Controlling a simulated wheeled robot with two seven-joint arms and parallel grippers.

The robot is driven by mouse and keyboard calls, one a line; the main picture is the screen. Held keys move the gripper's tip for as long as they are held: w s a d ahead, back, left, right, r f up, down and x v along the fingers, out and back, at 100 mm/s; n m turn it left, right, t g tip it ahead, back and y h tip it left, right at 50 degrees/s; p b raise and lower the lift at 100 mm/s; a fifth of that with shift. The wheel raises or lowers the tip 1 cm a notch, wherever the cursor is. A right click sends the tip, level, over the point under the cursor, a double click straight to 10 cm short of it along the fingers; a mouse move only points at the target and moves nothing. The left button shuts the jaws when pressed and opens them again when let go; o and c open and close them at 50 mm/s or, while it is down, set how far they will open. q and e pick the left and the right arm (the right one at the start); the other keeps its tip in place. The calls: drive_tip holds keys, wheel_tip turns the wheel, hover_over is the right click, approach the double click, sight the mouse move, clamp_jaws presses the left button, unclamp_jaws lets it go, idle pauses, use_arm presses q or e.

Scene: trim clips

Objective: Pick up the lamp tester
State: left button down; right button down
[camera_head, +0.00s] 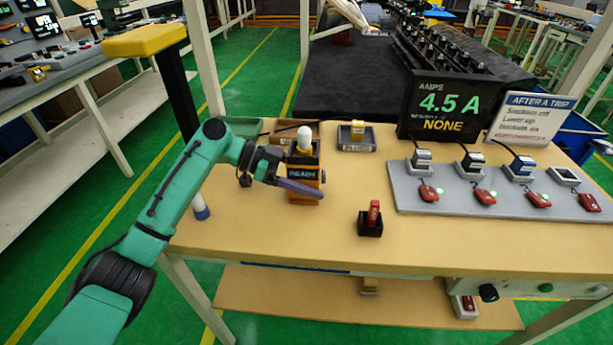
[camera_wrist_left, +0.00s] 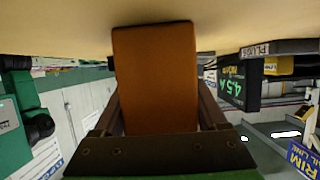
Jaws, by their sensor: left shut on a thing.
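The lamp tester, an orange box (camera_head: 304,168) with a dark screen reading READY and a white bulb on top, stands upright at the left part of the bench. My left gripper (camera_head: 292,186) reaches it from the left, with a finger across its lower front. In the left wrist view, an orange-brown block (camera_wrist_left: 157,70), the tester's body, fills the space between the two dark fingers (camera_wrist_left: 160,105). The gripper is shut on it. I cannot tell whether its base touches the bench. My right gripper is not in view.
A black holder with a red piece (camera_head: 371,222) stands right of the tester. A grey bin (camera_head: 356,137) and a brown box (camera_head: 283,130) are behind it. A blue-white cylinder (camera_head: 200,208) stands left. A grey panel (camera_head: 500,195) and the 4.5 A display (camera_head: 445,105) occupy the right.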

sight(312, 166)
use_arm(q)
drive_tip(key=shift+r, duration=0.1)
wheel_tip(312, 166, up, 20)
drive_tip(key=f+b, duration=0.1)
drive_tip(key=shift+f+b, duration=1.35)
drive_tip(key=shift+f, duration=0.45)
drive_tip(key=shift+f+b, duration=3.3)
drive_tip(key=shift+f, duration=2.5)
drive_tip(key=shift+f+b, duration=0.3)
drive_tip(key=shift+f, duration=0.5)
drive_tip(key=shift+f+b, duration=0.25)
drive_tip(key=shift+b, duration=0.05)
drive_tip(key=shift+f, duration=0.1)
